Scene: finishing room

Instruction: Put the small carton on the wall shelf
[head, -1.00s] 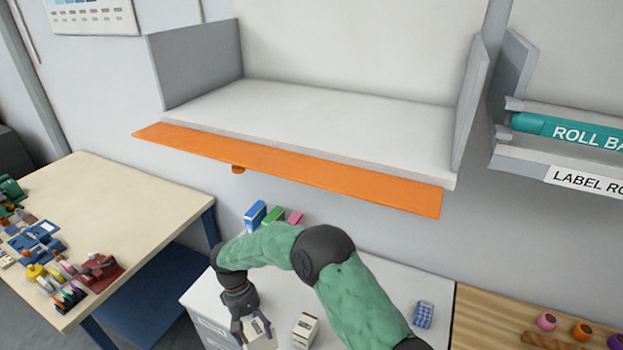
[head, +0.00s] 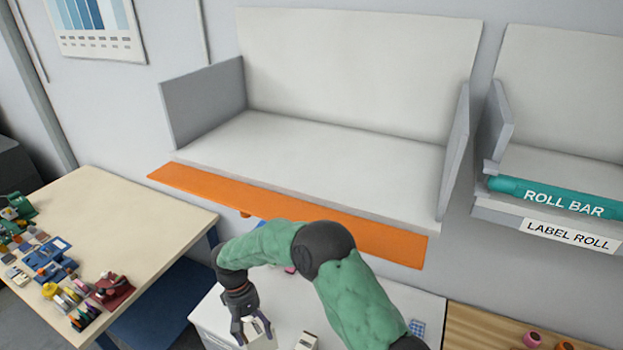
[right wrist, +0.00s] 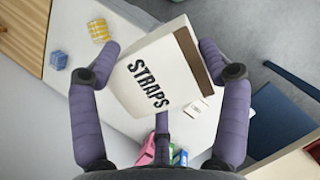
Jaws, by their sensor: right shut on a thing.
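My right gripper (head: 252,332) is shut on a small white carton (head: 263,343) at the bottom of the head view. In the right wrist view the carton (right wrist: 150,85) reads "STRAPS", has a brown edge band and sits between the purple fingers, above the white worktop. The wall shelf (head: 330,150) is a wide, empty white board with grey side panels, higher up and behind the gripper. An orange board (head: 300,215) runs along its front, a little below its edge. My left gripper is not in view.
A second small carton (head: 306,342) stands on the white worktop (head: 285,300) right of the gripper. A blue checked item (head: 417,328) stands farther right. A cluttered wooden table (head: 150,215) is at left. A roll bar holder (head: 560,197) hangs right of the shelf.

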